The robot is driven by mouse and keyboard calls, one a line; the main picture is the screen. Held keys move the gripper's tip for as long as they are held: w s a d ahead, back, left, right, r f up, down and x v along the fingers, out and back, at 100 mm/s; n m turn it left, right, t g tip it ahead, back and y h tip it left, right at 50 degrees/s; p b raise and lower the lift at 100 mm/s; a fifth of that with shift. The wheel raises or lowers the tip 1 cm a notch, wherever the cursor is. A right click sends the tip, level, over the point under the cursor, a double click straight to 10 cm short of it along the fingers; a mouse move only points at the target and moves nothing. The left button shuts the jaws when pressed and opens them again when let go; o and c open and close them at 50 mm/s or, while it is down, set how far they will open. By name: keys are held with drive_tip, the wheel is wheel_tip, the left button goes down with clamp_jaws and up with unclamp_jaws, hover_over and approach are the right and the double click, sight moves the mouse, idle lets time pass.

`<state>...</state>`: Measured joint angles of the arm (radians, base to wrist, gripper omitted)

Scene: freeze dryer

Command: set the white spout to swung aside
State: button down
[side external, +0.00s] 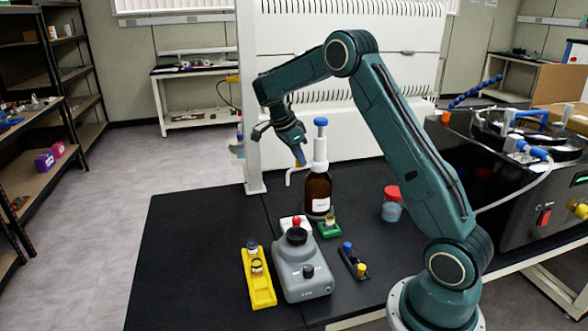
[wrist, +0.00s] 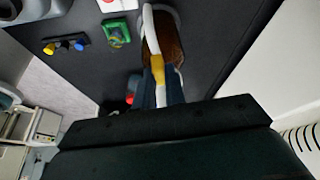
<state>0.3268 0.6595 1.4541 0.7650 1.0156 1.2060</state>
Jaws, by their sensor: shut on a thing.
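The brown bottle (side external: 318,191) stands upright on the black bench, with a white pump body and a blue top (side external: 321,122). Its white spout (side external: 297,170) reaches out to the left of the bottle and bends down. My gripper (side external: 300,158) is beside the bottle, pointing down at the spout. In the wrist view, the white spout (wrist: 149,22) runs across the brown bottle (wrist: 168,40) toward my gripper (wrist: 161,85). The blue fingers are closed around a yellow piece (wrist: 157,68) in line with the spout. The fingers hide part of the grasp.
A grey mixer (side external: 303,272), a yellow rack (side external: 258,278), a green holder (side external: 329,229) and a small dark rack (side external: 353,262) stand in front of the bottle. A red-lidded jar (side external: 391,204) stands to its right. The bench's left side is clear.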

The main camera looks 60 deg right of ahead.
drive_tip(key=c, duration=1.4)
unclamp_jaws()
drive_tip(key=shift+c, duration=0.2)
drive_tip(key=shift+r, duration=0.1)
drive_tip(key=v, duration=0.7)
drive_tip(key=shift+r, duration=0.2)
